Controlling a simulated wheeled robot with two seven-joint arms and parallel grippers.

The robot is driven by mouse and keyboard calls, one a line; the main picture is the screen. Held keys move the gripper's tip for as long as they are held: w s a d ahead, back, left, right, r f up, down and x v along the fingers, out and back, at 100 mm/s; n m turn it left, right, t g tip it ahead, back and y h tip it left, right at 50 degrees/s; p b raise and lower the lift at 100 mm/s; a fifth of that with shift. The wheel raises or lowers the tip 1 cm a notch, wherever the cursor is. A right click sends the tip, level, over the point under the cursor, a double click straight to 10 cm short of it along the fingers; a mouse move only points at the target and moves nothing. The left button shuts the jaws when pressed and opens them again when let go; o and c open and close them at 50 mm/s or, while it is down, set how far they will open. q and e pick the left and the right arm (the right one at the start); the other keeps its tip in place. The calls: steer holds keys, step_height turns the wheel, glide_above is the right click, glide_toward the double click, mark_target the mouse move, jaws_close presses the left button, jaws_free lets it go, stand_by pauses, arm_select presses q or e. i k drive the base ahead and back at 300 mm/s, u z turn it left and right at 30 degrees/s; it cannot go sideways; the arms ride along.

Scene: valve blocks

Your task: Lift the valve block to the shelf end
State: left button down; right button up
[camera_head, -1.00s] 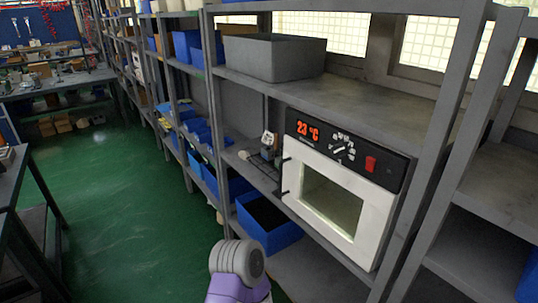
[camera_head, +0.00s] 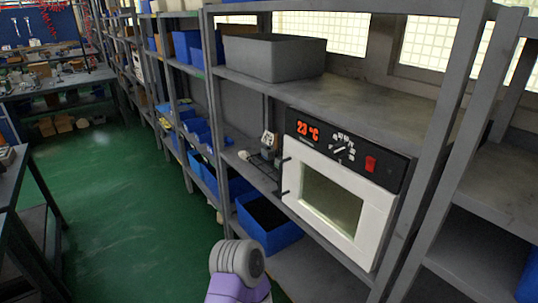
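I cannot make out a valve block for certain. A small dark device with a pale dial-like face (camera_head: 269,141) stands on the middle shelf, left of the white oven; it is too small to tell what it is. The shelf rack (camera_head: 375,101) fills the middle and right, with a broad bare stretch on its upper board. Neither of my grippers shows. A purple and grey rounded link of my own arm comes up at the bottom centre, in front of the rack.
A white oven (camera_head: 378,221) with a black panel reading 23 °C sits on the middle shelf. A grey bin (camera_head: 275,58) stands on the board above. A blue bin (camera_head: 266,226) is lower down. Workbenches (camera_head: 62,86) stand at the left. The green floor (camera_head: 115,200) between is clear.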

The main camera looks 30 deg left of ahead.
mark_target(268, 154)
steer(key=u, duration=0.3)
steer(key=k, duration=0.75)
steer(key=u, duration=3.9)
steer(key=i, duration=0.2)
steer(key=z, duration=2)
steer(key=i, duration=1.85)
steer(key=z, duration=0.4)
